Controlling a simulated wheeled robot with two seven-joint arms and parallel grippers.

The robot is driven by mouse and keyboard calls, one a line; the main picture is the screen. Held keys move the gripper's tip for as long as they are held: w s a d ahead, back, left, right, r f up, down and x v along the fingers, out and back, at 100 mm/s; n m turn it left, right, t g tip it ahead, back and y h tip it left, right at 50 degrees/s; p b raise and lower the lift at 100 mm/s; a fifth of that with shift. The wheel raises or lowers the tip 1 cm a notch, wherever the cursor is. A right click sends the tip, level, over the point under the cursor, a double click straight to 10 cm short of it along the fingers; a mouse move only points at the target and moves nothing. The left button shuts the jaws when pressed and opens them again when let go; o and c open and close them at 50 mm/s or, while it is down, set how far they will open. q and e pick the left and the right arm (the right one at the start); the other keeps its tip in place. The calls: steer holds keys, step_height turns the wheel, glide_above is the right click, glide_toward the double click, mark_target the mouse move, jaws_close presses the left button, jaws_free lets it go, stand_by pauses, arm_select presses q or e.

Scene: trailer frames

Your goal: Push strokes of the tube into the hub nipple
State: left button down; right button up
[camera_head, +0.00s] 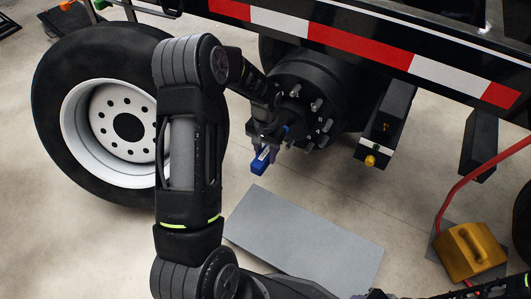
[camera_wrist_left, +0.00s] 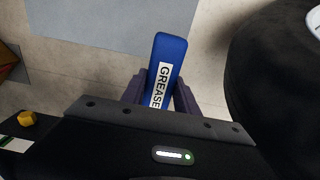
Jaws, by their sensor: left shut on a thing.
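A blue grease tube (camera_head: 262,160) with a white label is at the front of the black wheel hub (camera_head: 300,92), which has studs around its face. My right gripper cannot be made out; only part of a dark arm shows at the lower right.
A wheel with a black tyre (camera_head: 55,92) and white rim leans at the left. A grey mat (camera_head: 300,245) lies on the floor below the hub. A yellow wheel chock (camera_head: 470,252) and a red hose (camera_head: 462,185) are at the right. The striped trailer edge (camera_head: 360,47) runs above.

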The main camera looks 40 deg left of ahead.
arm_select(q)
steer(key=shift+w, duration=0.6)
steer(key=shift+s, duration=0.65)
stand_by(2.8)
steer(key=shift+s+d+p, duration=0.1)
steer(key=shift+s+p, duration=0.3)
steer(key=shift+s, duration=0.75)
steer(key=s+p, duration=0.1)
steer(key=s, duration=0.6)
steer(key=shift+s+d, duration=0.3)
steer(key=shift+d, duration=0.1)
